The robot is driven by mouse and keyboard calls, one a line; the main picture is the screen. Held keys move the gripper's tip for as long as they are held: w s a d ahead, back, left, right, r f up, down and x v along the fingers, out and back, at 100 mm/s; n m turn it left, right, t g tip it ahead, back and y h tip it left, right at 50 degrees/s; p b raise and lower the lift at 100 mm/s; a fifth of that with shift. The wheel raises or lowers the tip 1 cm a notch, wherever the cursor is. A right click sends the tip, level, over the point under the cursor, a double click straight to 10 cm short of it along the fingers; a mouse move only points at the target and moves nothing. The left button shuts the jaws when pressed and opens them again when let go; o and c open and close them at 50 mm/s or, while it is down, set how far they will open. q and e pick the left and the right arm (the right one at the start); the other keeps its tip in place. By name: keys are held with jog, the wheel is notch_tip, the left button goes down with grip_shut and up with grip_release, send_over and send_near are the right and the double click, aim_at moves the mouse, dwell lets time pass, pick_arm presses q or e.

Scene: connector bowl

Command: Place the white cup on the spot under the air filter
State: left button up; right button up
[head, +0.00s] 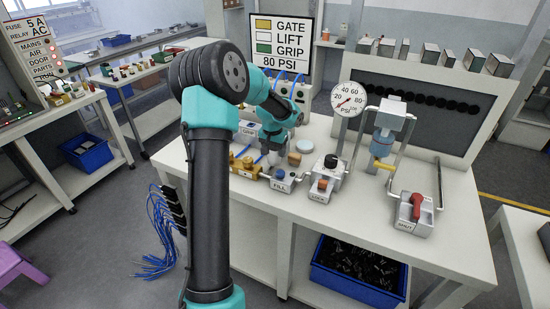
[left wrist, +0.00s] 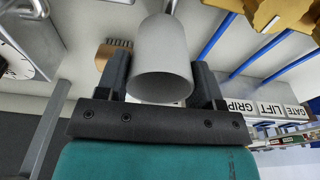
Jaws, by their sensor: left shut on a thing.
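The white cup (left wrist: 163,52) is between the two dark fingers of my left gripper (left wrist: 163,85) in the left wrist view. The gripper is shut on it, and the cup's open mouth shows. In the head view my left gripper (head: 273,143) is over the back left of the white bench, and the cup is mostly hidden there. The air filter (head: 385,137), with a bluish bowl and a yellow part at its bottom, hangs on a pipe stand to the right, apart from the gripper. The spot under it cannot be made out clearly. My right gripper is not in view.
A pressure gauge (head: 348,99) and a black-knobbed lock block (head: 325,177) stand between my left gripper and the filter. A red-handled block (head: 413,211) is at the right. A yellow valve block (head: 247,165) and a fill block (head: 283,181) sit in front of the gripper.

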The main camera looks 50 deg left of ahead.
aim_at(274, 157)
pick_arm(q)
jog(key=shift+f, duration=1.85)
jog(key=shift+f, duration=0.1)
jog(key=o, duration=1)
jog(key=r, duration=0.4)
jog(key=s+r, duration=0.1)
jog(key=r, duration=0.7)
jog(key=shift+s+d+r, duration=0.1)
jog(key=shift+s+d, duration=0.05)
jog(key=shift+d, duration=0.15)
jog(key=shift+c, duration=1.3)
